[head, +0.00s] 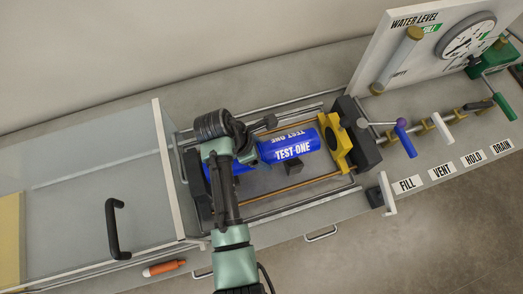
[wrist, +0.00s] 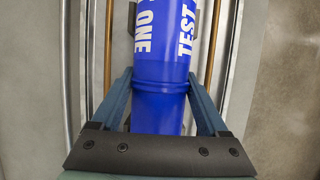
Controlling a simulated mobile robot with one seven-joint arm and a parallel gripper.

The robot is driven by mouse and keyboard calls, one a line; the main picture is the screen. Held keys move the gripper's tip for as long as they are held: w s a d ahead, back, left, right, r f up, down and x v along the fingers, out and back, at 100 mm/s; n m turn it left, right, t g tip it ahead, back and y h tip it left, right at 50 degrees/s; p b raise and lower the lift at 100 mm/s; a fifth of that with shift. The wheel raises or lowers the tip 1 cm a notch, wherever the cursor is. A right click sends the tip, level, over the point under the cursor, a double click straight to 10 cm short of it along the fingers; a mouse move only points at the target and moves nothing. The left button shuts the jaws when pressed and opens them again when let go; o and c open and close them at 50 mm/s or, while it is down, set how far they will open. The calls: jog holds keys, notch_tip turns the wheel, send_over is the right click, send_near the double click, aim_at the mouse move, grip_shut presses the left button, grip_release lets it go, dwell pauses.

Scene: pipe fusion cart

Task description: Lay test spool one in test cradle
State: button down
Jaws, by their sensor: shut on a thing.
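The test spool one (head: 290,147) is a blue cylinder with white "TEST ONE" lettering. In the head view it lies lengthwise in the test cradle, between the dark end block on the left and the yellow clamp piece (head: 334,144) on the right. My gripper (head: 245,160) is over its left part. In the wrist view the two blue fingers of my gripper (wrist: 160,88) stand on either side of the spool (wrist: 163,60), shut on it near a ridge. A dark cradle support (head: 292,167) shows below the spool. Whether the spool rests fully on the supports cannot be told.
Metal rods (head: 300,207) run along both sides of the cradle. A clear cover with a black handle (head: 115,230) stands at the left. A valve panel with a gauge (head: 468,36) and coloured levers is at the right. An orange marker-like object (head: 164,267) lies in front.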

jog(key=shift+f+b, duration=1.05)
jog(key=shift+f, duration=1)
grip_release()
